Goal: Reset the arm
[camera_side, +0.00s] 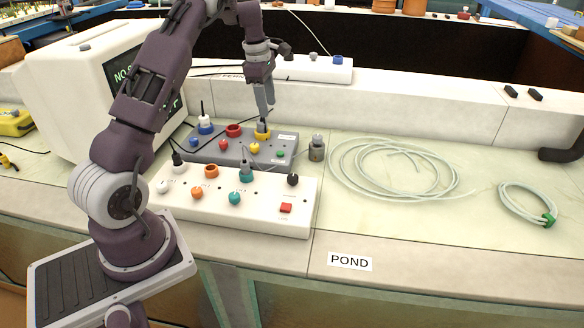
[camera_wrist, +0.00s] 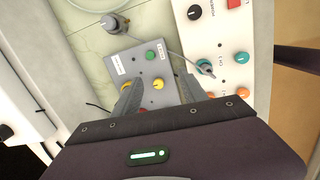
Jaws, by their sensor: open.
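My gripper (camera_side: 265,106) hangs fingers-down over the right part of the grey box (camera_side: 215,150), just above a yellow-ringed socket (camera_side: 262,133) with a grey plug in it. I cannot tell in the side view whether the fingertips touch that plug. In the wrist view my gripper (camera_wrist: 161,92) is open, its two fingers apart on either side of a yellow knob (camera_wrist: 158,84), with nothing seen held between them. The lower part of the grey box is hidden behind my gripper.
The white panel box (camera_side: 260,205) stands in front, with a plug in its teal socket (camera_side: 246,172). A monitor (camera_side: 75,90) is at left. Coiled tubing (camera_side: 400,170) lies right, beside fairly clear bench.

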